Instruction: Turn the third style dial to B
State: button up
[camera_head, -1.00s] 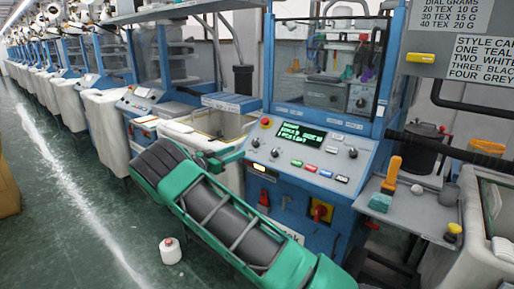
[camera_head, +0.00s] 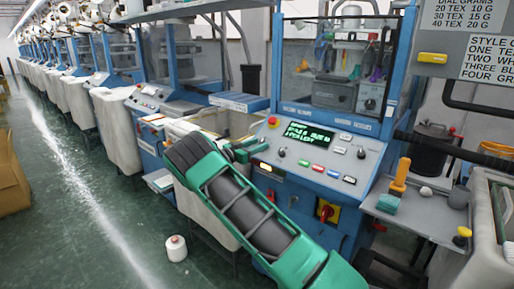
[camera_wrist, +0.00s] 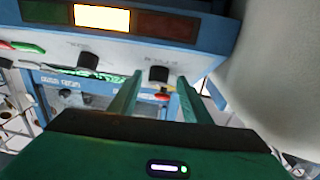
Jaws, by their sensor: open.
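The blue machine's sloped control panel (camera_head: 320,159) is at the centre of the head view. A dark dial (camera_head: 281,152) sits left of the buttons, and another (camera_head: 362,153) is at the right. My green gripper (camera_head: 252,148) is at the panel's left edge. In the wrist view, my open gripper (camera_wrist: 159,76) has a black dial (camera_wrist: 158,74) between its fingertips; I cannot tell if the fingers reach around it. A second black dial (camera_wrist: 88,58) is to its left. Dial labels and settings are too small to read. My gripper may hide dials in the head view.
The panel has a green-text screen (camera_head: 308,135), a red knob (camera_head: 273,122) and coloured buttons (camera_head: 318,168). A red rotary switch (camera_head: 327,210) is below. A white cone (camera_head: 176,248) stands on the open floor.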

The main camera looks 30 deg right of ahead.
jog(key=c, duration=1)
jog(key=shift+c, duration=0.2)
jog(key=shift+r, duration=0.1)
jog(key=shift+s+n+t+y, duration=0.1)
jog(key=shift+n+t+y, duration=0.4)
jog(key=shift+n+t, duration=0.9)
jog(key=shift+a, duration=0.1)
jog(key=o, duration=0.9)
jog(key=shift+o, duration=0.7)
